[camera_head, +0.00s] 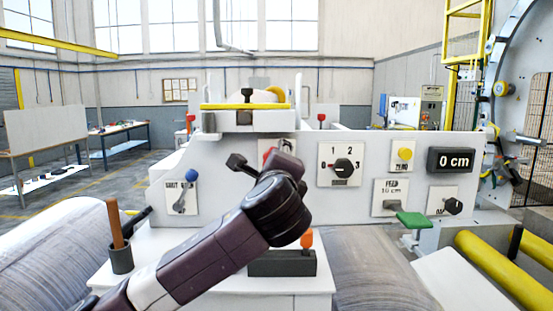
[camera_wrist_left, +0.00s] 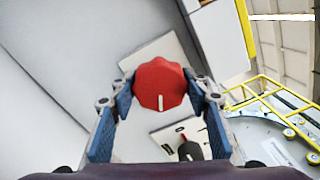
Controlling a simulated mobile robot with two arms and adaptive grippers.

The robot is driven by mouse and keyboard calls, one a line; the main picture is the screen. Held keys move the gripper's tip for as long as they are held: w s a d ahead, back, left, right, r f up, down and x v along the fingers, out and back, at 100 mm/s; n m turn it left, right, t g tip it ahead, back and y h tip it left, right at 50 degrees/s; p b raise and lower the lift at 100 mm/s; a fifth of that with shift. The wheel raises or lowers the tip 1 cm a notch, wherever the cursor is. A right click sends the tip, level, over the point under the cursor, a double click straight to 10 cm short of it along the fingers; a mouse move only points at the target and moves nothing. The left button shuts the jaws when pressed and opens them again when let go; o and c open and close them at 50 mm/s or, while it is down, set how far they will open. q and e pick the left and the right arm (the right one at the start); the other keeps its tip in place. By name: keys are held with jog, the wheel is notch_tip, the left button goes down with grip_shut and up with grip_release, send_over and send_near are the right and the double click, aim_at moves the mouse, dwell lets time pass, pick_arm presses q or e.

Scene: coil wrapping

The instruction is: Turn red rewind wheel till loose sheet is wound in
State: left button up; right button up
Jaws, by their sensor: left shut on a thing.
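The red rewind wheel (camera_wrist_left: 160,84) is a faceted red knob with a white mark, seen close up in the left wrist view. In the head view a little of the red wheel (camera_head: 267,153) shows on the white machine front, mostly hidden behind my left gripper. My left gripper (camera_wrist_left: 161,98) is shut on the wheel, with a blue finger on each side of it. In the head view my left arm reaches up from the lower left to the panel. I cannot make out a loose sheet for certain. My right gripper is not in view.
Right of the wheel are a black 0-1-2 dial (camera_head: 343,166), a yellow button (camera_head: 404,153), a display (camera_head: 450,160) reading 0 cm and a green lever (camera_head: 412,220). A dark holder (camera_head: 121,259) with a wooden-handled tool stands at left. Yellow rollers (camera_head: 503,270) lie at lower right.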

pick_arm(q)
jog(key=shift+f+m, duration=0.15)
jog(key=shift+m, duration=0.35)
jog(key=o, duration=1.2)
jog(key=shift+s, duration=0.2)
jog(key=s, duration=1.1)
jog(key=shift+s, duration=0.35)
